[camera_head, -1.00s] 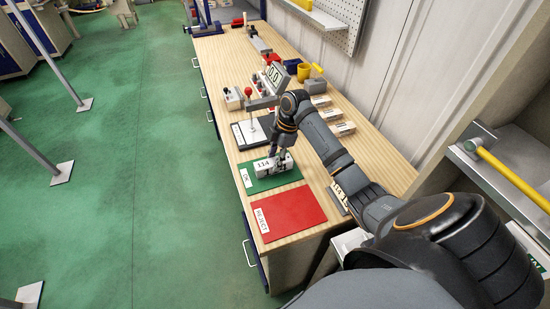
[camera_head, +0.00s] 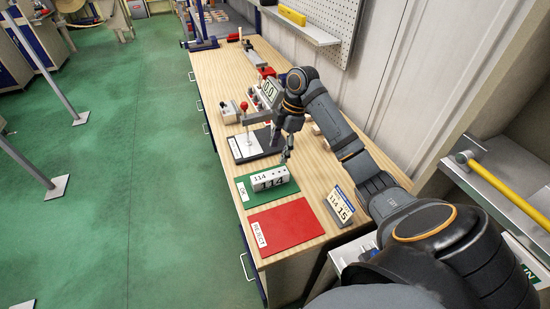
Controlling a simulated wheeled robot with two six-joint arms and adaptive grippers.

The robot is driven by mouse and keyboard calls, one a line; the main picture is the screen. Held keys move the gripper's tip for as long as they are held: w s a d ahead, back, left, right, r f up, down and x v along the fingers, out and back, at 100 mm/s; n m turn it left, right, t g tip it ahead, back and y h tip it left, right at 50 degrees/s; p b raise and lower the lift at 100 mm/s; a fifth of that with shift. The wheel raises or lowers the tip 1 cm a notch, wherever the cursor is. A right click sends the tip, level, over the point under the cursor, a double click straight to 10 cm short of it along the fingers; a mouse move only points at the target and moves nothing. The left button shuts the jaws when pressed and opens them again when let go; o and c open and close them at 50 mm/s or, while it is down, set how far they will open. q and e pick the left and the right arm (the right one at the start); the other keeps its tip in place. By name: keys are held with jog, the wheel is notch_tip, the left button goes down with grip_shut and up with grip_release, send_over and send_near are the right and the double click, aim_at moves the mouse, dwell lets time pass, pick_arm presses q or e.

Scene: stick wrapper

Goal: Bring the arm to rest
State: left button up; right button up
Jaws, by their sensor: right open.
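My right gripper (camera_head: 285,156) is open and empty. It hangs over the wooden bench just behind a white block marked 114 (camera_head: 270,179). The block lies on the green OK mat (camera_head: 289,188), apart from the fingers. My right arm (camera_head: 330,122) reaches in from the lower right, with its wrist over the bench. My left gripper does not show.
A red REJECT mat (camera_head: 285,227) lies nearer than the green one. A card reading 114 and 15 (camera_head: 341,206) stands to its right. A gauge stand with a red knob (camera_head: 244,118) is behind the green mat. A pegboard wall (camera_head: 330,22) borders the bench.

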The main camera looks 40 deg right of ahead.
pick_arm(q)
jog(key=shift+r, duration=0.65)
pick_arm(e)
jog(key=shift+v, duration=0.85)
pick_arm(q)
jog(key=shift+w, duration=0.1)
pick_arm(e)
jog(key=shift+f, duration=0.1)
